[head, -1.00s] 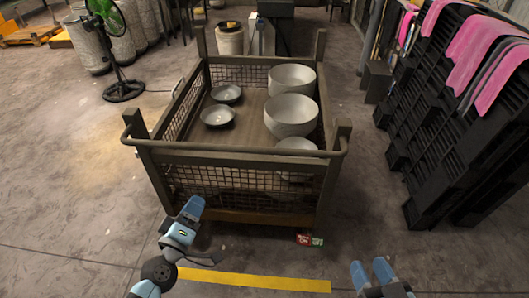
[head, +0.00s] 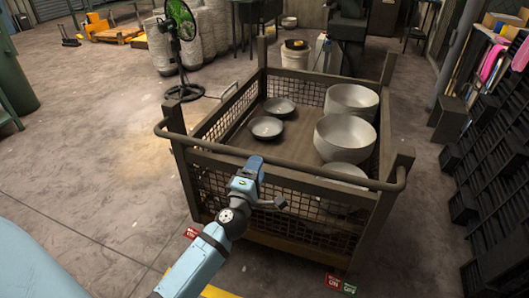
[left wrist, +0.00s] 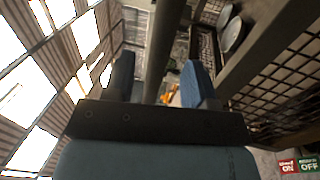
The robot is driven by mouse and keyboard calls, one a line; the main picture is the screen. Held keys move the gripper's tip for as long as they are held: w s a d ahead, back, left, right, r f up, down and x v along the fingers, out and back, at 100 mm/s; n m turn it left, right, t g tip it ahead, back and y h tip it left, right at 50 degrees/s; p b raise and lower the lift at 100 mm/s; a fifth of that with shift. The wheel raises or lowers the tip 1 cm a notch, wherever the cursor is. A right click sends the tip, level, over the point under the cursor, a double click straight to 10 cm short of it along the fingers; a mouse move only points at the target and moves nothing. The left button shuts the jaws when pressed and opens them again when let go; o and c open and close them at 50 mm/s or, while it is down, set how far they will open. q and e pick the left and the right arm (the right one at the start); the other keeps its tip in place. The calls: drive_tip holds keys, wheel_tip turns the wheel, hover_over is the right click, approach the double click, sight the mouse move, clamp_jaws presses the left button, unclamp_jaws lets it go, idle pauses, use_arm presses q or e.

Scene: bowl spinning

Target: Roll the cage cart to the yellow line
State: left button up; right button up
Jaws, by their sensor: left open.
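The cage cart (head: 275,215) stands ahead of me, a grey-brown frame with mesh sides and a push bar (head: 340,180) along its near side. My left gripper (head: 265,183) is open at the near side, close to the push bar. In the left wrist view, the bar (left wrist: 166,45) runs between the two blue fingers of the left gripper (left wrist: 158,83); I cannot tell whether they touch it. A short piece of the yellow line (head: 218,292) shows at the bottom edge, partly hidden by my left arm. My right gripper is out of view.
The cart holds large bowls (head: 345,138) and small bowls (head: 267,127). A green fan (head: 182,30) stands back left and a black rack (head: 495,180) at the right. Red and green floor labels (head: 340,284) lie by the cart. Floor at the left is clear.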

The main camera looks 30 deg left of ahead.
use_arm(q)
drive_tip(key=x, duration=0.6)
drive_tip(key=shift+c, duration=0.5)
clamp_jaws()
